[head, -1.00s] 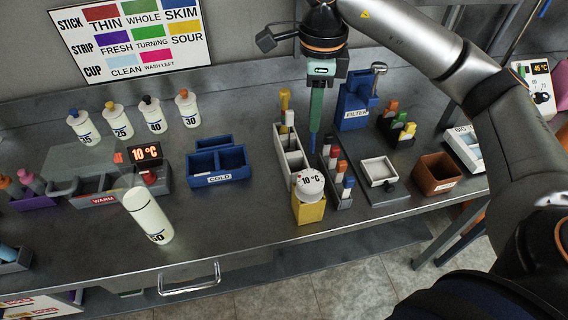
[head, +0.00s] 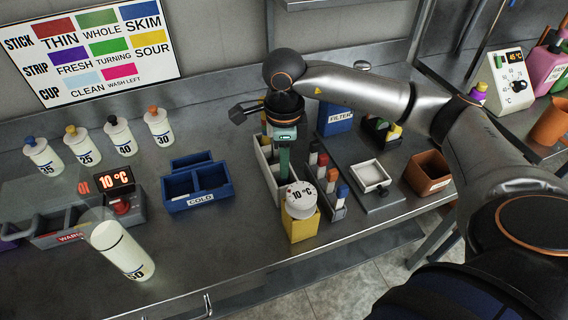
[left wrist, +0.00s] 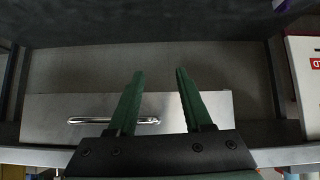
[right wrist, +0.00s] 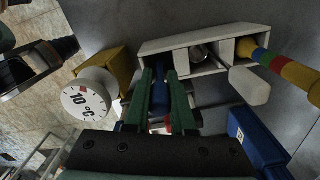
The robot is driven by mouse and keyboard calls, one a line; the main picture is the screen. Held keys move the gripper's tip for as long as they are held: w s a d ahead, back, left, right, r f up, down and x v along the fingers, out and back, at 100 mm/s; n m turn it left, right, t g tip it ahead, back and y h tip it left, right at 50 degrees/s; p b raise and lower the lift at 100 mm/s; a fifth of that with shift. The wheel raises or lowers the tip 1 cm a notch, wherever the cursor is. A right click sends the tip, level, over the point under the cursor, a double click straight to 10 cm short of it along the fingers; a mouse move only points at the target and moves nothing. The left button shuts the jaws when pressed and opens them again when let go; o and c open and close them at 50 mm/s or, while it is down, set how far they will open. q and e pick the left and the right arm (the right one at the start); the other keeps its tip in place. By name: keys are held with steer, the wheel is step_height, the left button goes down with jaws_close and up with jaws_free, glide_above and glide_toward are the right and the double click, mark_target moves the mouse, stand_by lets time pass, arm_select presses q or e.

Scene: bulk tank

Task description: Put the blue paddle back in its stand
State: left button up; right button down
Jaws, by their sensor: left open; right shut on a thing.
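My right gripper (head: 284,163) points down over the near end of the pale, compartmented stand (head: 264,157). In the right wrist view, my right gripper (right wrist: 165,82) is shut on the blue paddle (right wrist: 158,98), and the stand (right wrist: 212,38) lies just beyond the fingertips. The paddle's blue part lines up with the stand's left compartment there; whether it is inside or only above I cannot tell. A banded yellow handle (right wrist: 285,68) and a white one (right wrist: 249,86) stick out at the stand's other end. My left gripper (left wrist: 157,101) is open and empty.
A yellow block with a white 10 °C dial (head: 301,199) stands close to the stand's near end. A rack of coloured sticks (head: 327,185) is to the right, the blue COLD bin (head: 197,202) to the left. The blue FILTER box (head: 335,119) is behind.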

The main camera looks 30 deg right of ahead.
steer(key=shift+f, duration=0.65)
steer(key=shift+f, duration=0.2)
steer(key=c, duration=0.8)
jaws_free()
steer(key=shift+r, duration=0.1)
steer(key=shift+o, duration=0.2)
steer(key=shift+r, duration=0.1)
step_height(320, 180, up, 12)
steer(key=shift+r+b, duration=0.1)
steer(key=shift+b, duration=0.2)
